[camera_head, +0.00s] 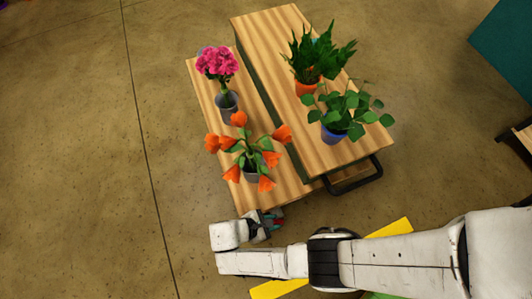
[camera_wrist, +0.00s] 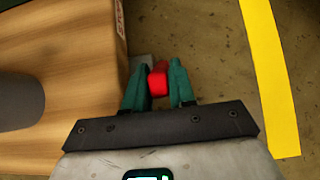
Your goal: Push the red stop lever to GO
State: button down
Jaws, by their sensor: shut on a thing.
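The red stop lever (camera_wrist: 158,80) shows in the wrist view between the two teal fingers of my gripper (camera_wrist: 159,88), beside the end of the wooden bench. My gripper is shut on its red end. A small grey piece (camera_wrist: 145,61) shows just behind the fingers at the bench's edge. In the head view my gripper (camera_head: 272,221) is at the near end of the lower bench, and only a small trace of red shows there. The lever's mount and any GO marking are hidden or too small to read.
The wooden bench (camera_head: 209,102) holds pink flowers (camera_head: 217,64) and orange flowers (camera_head: 247,150) in pots. Its higher level (camera_head: 262,28) holds two green plants. A black handle (camera_head: 354,176) juts from the near side. Yellow floor tape (camera_head: 278,289) runs below my arm. Floor to the left is clear.

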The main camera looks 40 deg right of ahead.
dwell(0.4)
jog(key=c, duration=1)
grip_release()
jog(key=shift+a, duration=0.1)
jog(key=p+v, duration=0.3)
jog(key=v, duration=0.7)
jog(key=shift+w+a+r+p, duration=0.15)
jog(key=shift+a+r+p, duration=0.05)
jog(key=shift+a+p, duration=0.15)
jog(key=shift+d, duration=0.15)
